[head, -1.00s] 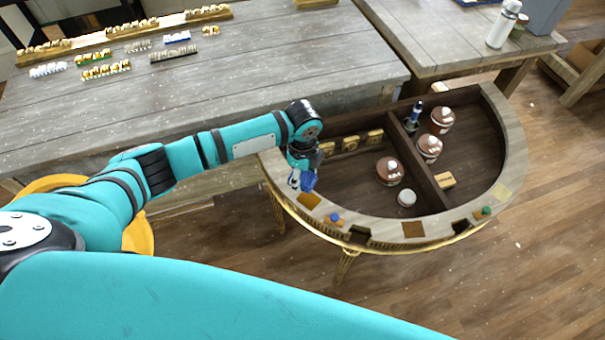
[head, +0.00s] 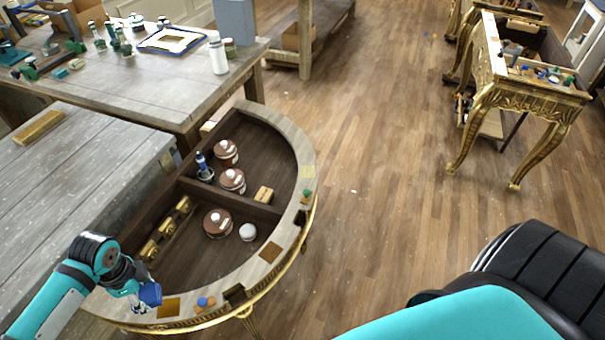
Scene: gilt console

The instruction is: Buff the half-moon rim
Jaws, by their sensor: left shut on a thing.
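The half-moon console (head: 297,150) shows a pale curved rim around a dark, divided interior. My left gripper (head: 141,303) is at the rim's near left end, shut on a small blue cloth or pad (head: 151,293). The pad is at or just above the rim; I cannot tell whether it touches. Along the rim are brown square patches (head: 270,251), a dark notch or block (head: 234,294), a small block with a blue knob (head: 204,304) and one with a green knob (head: 306,196). My right gripper is not in view.
Inside the console stand brown lidded jars (head: 217,223), a white jar (head: 249,232), a blue-and-white bottle (head: 204,167) and gilt pieces (head: 166,228). A grey workbench (head: 60,190) borders its left side. Open wooden floor (head: 380,200) lies to the right; a gilt table (head: 490,85) stands beyond.

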